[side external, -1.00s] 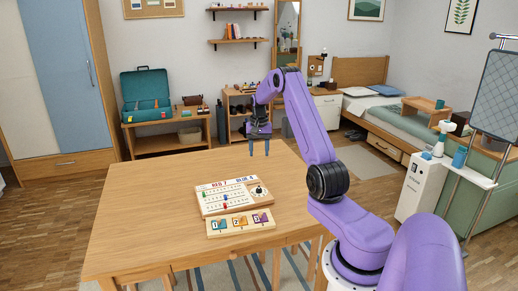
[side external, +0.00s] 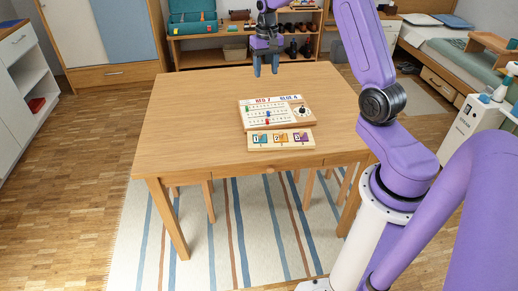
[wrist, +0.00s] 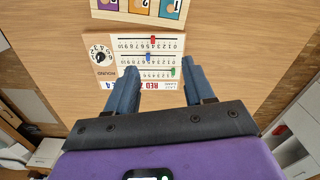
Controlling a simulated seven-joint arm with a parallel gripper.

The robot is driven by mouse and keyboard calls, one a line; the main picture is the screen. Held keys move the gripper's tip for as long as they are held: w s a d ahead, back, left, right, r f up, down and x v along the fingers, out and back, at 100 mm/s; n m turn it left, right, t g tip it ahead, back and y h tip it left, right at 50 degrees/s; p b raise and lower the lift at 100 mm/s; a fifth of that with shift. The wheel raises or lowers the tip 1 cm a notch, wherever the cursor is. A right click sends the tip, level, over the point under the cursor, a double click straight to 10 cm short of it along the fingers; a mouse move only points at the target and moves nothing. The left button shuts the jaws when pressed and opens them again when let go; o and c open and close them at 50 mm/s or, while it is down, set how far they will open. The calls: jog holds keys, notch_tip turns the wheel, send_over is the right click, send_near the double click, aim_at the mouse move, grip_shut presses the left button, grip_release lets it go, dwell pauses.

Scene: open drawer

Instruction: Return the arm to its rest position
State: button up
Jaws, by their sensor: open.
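My purple arm reaches over the wooden table (side external: 190,120). My gripper (side external: 266,71) hangs above the table's far part with its fingers pointing down. In the wrist view the two dark blue fingers (wrist: 162,75) stand apart with nothing held between them. The white-faced scoreboard (side external: 285,113) lies flat on the table, nearer the camera than the gripper. It reads "RED 7" and "BLUE 4" and has coloured sliders and a black knob. In the wrist view the scoreboard (wrist: 125,58) shows beyond the fingers, partly covered by them.
A wooden tray with numbered coloured pieces (side external: 281,140) lies just in front of the scoreboard. A wooden shelf with an open teal case (side external: 192,20) stands behind the table. The table's left part is bare. A striped rug (side external: 235,230) lies below.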

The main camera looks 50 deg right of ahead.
jog(key=s+a+r+n, duration=0.2)
jog(key=s+a+n, duration=0.35)
jog(key=a, duration=0.55)
jog(key=s+a+r+n, duration=0.35)
jog(key=s+a, duration=0.35)
jog(key=a, duration=0.5)
jog(key=s+a+n, duration=0.1)
jog(key=s+n, duration=0.4)
jog(key=s, duration=0.5)
jog(key=s+a+f+n, duration=0.1)
jog(key=s+n, duration=0.4)
jog(key=s, duration=0.6)
jog(key=shift+a+f, duration=0.25)
jog(key=shift+a, duration=0.55)
